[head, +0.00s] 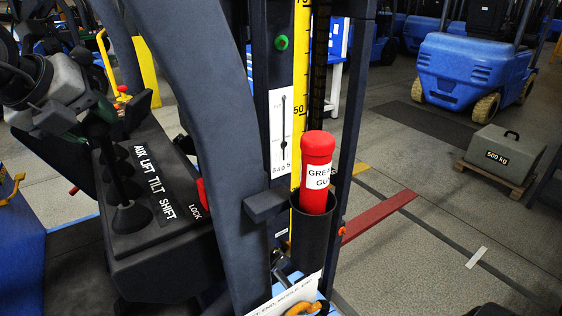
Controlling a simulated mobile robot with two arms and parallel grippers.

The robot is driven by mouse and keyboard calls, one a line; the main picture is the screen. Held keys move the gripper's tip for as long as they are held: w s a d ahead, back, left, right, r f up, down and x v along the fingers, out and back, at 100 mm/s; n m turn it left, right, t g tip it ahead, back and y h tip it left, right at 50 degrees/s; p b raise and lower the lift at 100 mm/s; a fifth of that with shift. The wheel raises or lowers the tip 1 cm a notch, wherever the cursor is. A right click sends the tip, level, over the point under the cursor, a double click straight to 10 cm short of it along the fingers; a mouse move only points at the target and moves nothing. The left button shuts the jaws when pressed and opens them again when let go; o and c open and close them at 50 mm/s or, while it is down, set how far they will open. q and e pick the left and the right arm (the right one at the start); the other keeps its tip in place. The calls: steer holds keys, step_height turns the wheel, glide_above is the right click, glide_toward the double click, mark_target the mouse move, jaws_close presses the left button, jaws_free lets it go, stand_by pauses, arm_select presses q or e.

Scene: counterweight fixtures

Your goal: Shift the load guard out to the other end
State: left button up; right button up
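My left gripper (58,98) is at the upper left, by the top of the front control lever (115,178). Its grey fingers are around or beside a dark green part there; whether they close on it is unclear. The lever rises from a dark console (150,255) with several levers, labelled AUX, LIFT, TILT, SHIFT (167,210). A red part marked LOCK (202,192) sits beside the console. I cannot pick out a load guard for sure; the mast and my viewpoint hide the truck's front. My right gripper cannot be made out.
A mast post with a yellow scale (299,95) stands centrally. A red grease tube (318,165) stands in a black holder (308,235). A red bar (380,215) extends beyond the mast. A 500 kg weight (500,155) and blue forklift (463,75) stand right; floor between is open.

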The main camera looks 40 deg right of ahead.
arm_select(q)
steer(key=o, duration=0.4)
steer(key=v, duration=1)
stand_by(0.7)
